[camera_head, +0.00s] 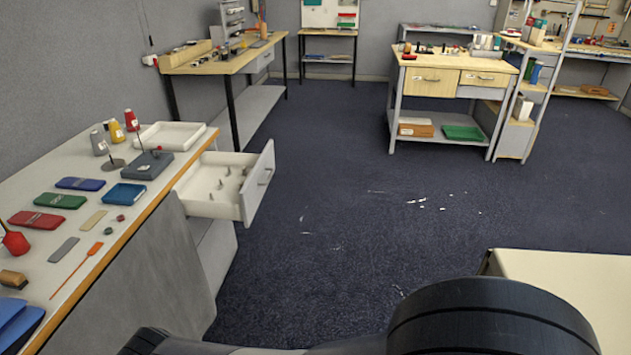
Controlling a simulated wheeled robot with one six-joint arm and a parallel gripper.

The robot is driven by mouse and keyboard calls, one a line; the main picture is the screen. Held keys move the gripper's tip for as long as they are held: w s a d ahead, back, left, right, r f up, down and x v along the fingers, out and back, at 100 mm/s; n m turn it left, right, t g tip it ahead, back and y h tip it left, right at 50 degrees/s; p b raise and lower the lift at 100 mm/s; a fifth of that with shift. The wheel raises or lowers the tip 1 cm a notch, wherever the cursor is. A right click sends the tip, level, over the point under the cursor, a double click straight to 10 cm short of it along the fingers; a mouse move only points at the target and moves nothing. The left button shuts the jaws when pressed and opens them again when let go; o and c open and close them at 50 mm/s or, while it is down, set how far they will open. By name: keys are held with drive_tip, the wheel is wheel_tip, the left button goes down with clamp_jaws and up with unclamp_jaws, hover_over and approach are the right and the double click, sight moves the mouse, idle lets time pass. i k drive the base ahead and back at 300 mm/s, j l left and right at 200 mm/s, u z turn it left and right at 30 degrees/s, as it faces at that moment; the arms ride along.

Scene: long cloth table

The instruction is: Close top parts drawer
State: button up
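The top parts drawer (207,183) is white and stands pulled out from the right side of the long table (20,185) on the left. Several small grey upright pieces are inside it. Its front panel (258,186) faces right and carries a small grey handle (265,176). The white cabinet front below the drawer (215,255) shows no other drawer pulled out. Dark rounded links of my own arm cross the bottom of the picture, well apart from the drawer. My gripper is not in view.
On the long table lie a white tray (168,136), a grey block (147,165), spools and several coloured flat cases. A pale surface (575,285) is at the lower right. Workbenches stand at the back. The dark carpet (345,200) right of the drawer is free apart from small white scraps.

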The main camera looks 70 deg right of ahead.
sight(193, 189)
drive_tip(key=z, duration=1.75)
drive_tip(key=i+l+z, duration=0.2)
drive_tip(key=i, duration=1.45)
drive_tip(key=j, duration=0.15)
